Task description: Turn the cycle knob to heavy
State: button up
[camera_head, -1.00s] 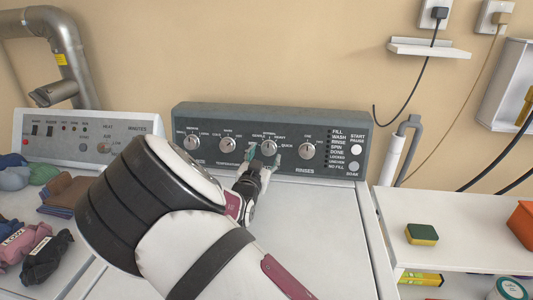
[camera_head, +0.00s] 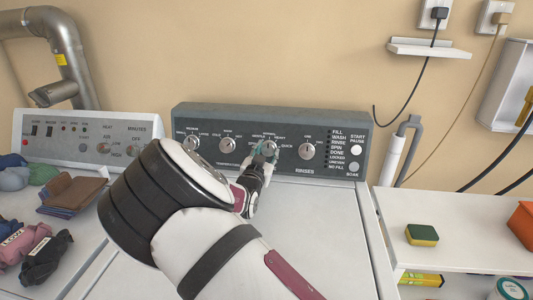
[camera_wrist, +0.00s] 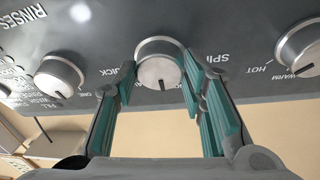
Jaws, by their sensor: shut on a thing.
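The cycle knob (camera_wrist: 158,70) is a round silver-faced dial on the dark washer panel (camera_head: 345,115); it also shows in the head view (camera_head: 268,147), partly covered by my fingers. My gripper (camera_wrist: 158,64) has teal finger pads on both sides of this knob and is shut on it. It also shows in the head view (camera_head: 264,153), low against the panel. In the wrist view, the knob's dark mark points toward the picture's bottom, slightly right. HEAVY and QUICK are printed to the knob's right in the head view. The label at the mark is not readable in the wrist view.
Other knobs flank it: a right one (camera_head: 307,151) and a temperature one (camera_head: 227,145). Indicator labels and a start button (camera_head: 357,150) are farther right. A dryer panel (camera_head: 75,133) and folded clothes are left. A shelf with a sponge (camera_head: 422,235) stands right.

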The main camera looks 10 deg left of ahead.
jog(key=shift+m, duration=0.3)
jog(key=m+h+b, duration=0.1)
jog(key=m, duration=0.3)
jog(key=shift+g, duration=0.4)
jog(key=shift+a+r+m+g+h+b, duration=0.1)
jog(key=shift+m+g+h+b, duration=0.4)
jog(key=shift+m, duration=1.6)
jog(key=o, duration=1.2)
jog(key=shift+c, duration=0.2)
jog(key=v, duration=1.2)
